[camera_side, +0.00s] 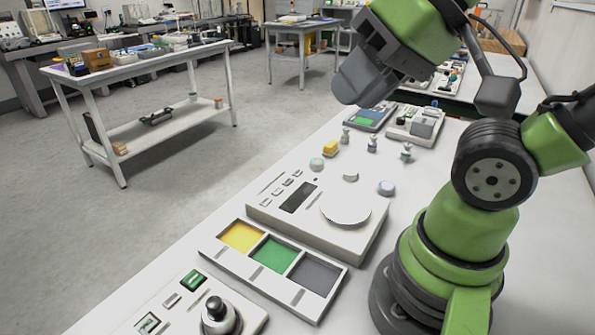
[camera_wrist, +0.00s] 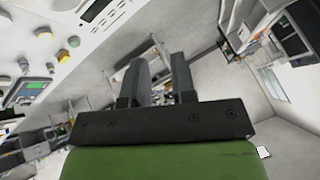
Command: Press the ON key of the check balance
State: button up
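The white balance (camera_side: 283,216) stands on the near table, with a round pan (camera_side: 346,207), a dark display (camera_side: 298,197) and a row of small keys (camera_side: 282,188) along its left part. The key labels are too small to read, so I cannot tell which is ON. Part of a white panel with a dark display (camera_wrist: 97,9) shows at the top left of the wrist view. My gripper (camera_wrist: 158,62) is open and empty, its two dark fingers apart. In the side view its grey end (camera_side: 365,78) is high above the table, behind the balance and touching nothing.
A tray (camera_side: 228,258) with yellow, green and grey compartments lies in front of the balance. A device with a metal knob (camera_side: 218,312) is nearer still. Free floor lies left.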

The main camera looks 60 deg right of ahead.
grip_shut()
dwell(1.4)
